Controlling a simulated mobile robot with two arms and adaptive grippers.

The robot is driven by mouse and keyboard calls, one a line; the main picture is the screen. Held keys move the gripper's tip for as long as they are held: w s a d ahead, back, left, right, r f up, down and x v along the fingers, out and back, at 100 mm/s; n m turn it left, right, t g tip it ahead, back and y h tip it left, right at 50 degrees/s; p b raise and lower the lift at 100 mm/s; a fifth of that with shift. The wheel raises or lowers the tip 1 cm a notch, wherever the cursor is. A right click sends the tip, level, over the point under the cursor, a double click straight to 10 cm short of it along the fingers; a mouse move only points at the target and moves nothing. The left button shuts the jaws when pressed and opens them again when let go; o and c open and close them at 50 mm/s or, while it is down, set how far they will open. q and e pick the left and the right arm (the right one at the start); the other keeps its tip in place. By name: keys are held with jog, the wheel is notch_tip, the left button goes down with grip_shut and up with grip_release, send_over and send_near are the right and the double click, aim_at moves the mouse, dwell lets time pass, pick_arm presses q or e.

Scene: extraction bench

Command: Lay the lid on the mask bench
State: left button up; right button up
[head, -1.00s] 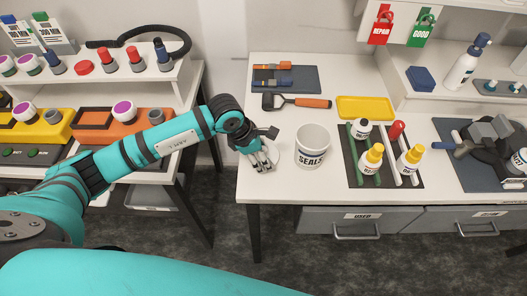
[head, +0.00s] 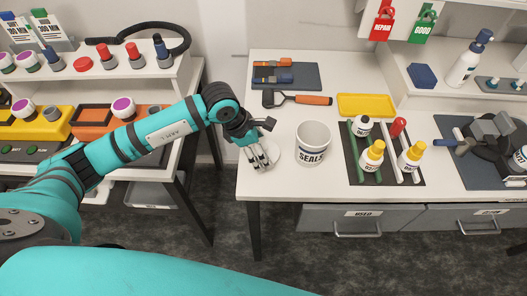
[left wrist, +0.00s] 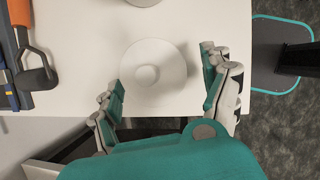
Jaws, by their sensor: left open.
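The lid is a round white disc with a knob in the middle; it lies on the white bench (head: 275,182) near its front left corner, left of the white SEALS tub (head: 313,143). The lid shows clearly in the left wrist view (left wrist: 150,72), resting flat. My left gripper (head: 262,160) is open and points down over the lid. In the left wrist view the fingers of my left gripper (left wrist: 162,88) stand apart on either side of the lid, not closed on it; the lid is partly hidden by them in the head view. My right gripper is out of view.
Right of the tub stand bottles on a dark rack (head: 350,172). A gap separates this bench from the left table (head: 198,120).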

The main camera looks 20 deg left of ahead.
pick_arm(q)
jog(key=b+v, duration=0.2)
jog(key=v, duration=0.7)
jog(key=shift+a+r+b, duration=0.15)
jog(key=shift+r+b, duration=0.15)
jog(key=shift+r, duration=0.05)
